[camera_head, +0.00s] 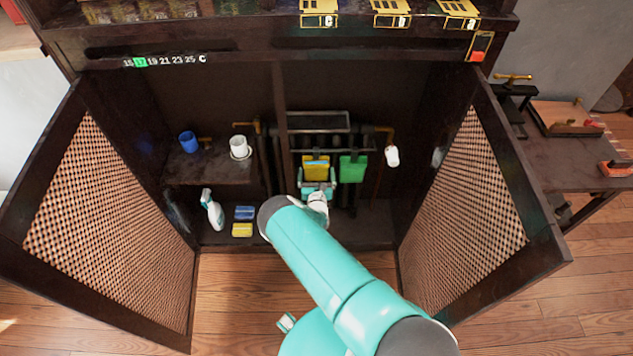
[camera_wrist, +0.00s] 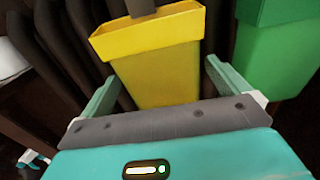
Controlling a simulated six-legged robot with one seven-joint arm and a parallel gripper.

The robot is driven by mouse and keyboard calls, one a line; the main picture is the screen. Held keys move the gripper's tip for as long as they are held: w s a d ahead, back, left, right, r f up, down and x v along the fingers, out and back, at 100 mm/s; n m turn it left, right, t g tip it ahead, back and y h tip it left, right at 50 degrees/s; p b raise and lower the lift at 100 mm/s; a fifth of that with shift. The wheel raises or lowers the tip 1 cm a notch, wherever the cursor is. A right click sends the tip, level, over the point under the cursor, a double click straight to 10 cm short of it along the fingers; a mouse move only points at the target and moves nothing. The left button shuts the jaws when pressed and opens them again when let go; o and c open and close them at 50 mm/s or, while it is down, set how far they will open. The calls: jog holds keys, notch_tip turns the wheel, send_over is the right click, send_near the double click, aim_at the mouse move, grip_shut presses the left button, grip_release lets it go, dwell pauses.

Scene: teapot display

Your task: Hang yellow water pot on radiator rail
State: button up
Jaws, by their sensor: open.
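The yellow water pot (camera_wrist: 155,62) is an open-topped, box-like container in front of the dark radiator bars. It also shows in the head view (camera_head: 315,167), inside the cabinet, left of a green pot. My gripper (camera_wrist: 158,85) is open, with one finger on each side of the yellow pot's lower part. Gaps show between the fingers and the pot in the wrist view. A dark upright part crosses the pot's top edge; I cannot tell whether the pot hangs on it. The radiator (camera_head: 318,121) has a dark top rail above the pots.
The green pot (camera_wrist: 275,45) is close to my right finger. A white cylinder (camera_head: 392,156) is right of the radiator. A shelf (camera_head: 207,173) with blue and white cups is at left. Open mesh doors (camera_head: 101,200) flank the cabinet.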

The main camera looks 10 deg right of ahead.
jog(key=s+a, duration=0.2)
jog(key=s, duration=1.1)
jog(key=shift+a, duration=0.35)
jog(key=shift+s, duration=0.1)
